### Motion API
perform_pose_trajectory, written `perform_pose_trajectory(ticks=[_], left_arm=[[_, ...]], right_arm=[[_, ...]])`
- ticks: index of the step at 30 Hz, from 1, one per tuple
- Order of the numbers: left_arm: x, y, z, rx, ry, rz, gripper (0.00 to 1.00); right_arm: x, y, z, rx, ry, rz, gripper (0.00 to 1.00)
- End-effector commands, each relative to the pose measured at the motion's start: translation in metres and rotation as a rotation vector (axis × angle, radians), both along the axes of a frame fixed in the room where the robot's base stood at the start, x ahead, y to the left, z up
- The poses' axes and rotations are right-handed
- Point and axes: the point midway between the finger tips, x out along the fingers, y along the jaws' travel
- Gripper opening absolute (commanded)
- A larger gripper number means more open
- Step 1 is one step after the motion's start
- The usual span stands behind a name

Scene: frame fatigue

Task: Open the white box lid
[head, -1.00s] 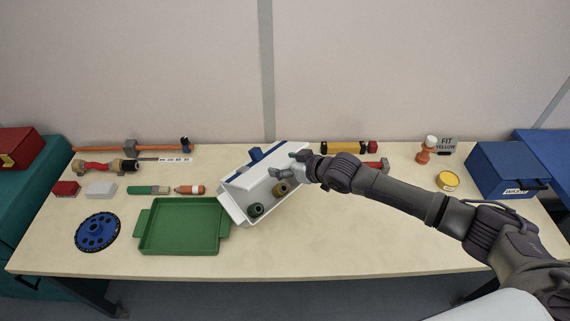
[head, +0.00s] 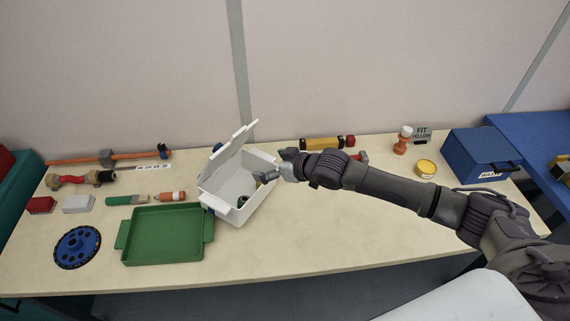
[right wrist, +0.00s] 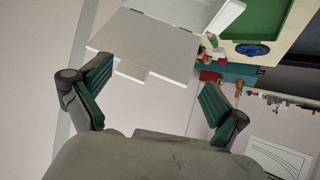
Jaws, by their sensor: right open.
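The white box (head: 246,212) stands on the table right of the green tray, with a dark green round part visible inside. Its white lid (head: 229,154) is raised and tilted upright along the box's back left side, so the box is open. My right gripper (head: 271,172) is at the box's right side, its fingers over the opening, apart from the lid. In the right wrist view my right gripper (right wrist: 157,76) is open and empty, its green-padded fingers wide apart, with white panels of the box or lid beyond. My left gripper is not in view.
The green tray (head: 165,262) lies left of the box and a blue toothed disc (head: 77,246) farther left. A blue bin (head: 478,156) and a yellow tin (head: 425,168) stand at the right. The table's front right is clear.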

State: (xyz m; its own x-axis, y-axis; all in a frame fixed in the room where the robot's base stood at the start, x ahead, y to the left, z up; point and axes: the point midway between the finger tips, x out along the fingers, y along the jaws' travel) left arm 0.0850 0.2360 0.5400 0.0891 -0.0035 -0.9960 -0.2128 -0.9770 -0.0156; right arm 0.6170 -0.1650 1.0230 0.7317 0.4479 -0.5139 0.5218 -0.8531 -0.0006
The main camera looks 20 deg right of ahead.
Motion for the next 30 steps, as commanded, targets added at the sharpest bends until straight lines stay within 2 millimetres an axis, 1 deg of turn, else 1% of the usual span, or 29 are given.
perform_pose_trajectory(ticks=[1,6,12,17,25,28,30], left_arm=[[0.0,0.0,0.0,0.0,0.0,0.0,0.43],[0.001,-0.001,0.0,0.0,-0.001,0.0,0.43],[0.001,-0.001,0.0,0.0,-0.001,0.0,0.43],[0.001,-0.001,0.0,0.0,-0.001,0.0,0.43],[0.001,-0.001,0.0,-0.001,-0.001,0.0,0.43],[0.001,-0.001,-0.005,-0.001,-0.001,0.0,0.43],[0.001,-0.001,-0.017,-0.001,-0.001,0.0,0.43]], right_arm=[[-0.009,-0.007,0.005,-0.003,0.001,0.0,0.98],[-0.037,-0.023,0.024,-0.003,0.0,0.002,0.98],[-0.059,-0.037,0.041,-0.002,0.0,0.0,0.98],[-0.067,-0.041,0.047,-0.001,0.0,0.001,0.98],[-0.067,-0.041,0.048,0.001,-0.001,0.0,0.98],[-0.066,-0.04,0.044,0.011,-0.008,0.001,0.81],[-0.063,-0.036,0.035,0.048,-0.036,0.0,0.7]])
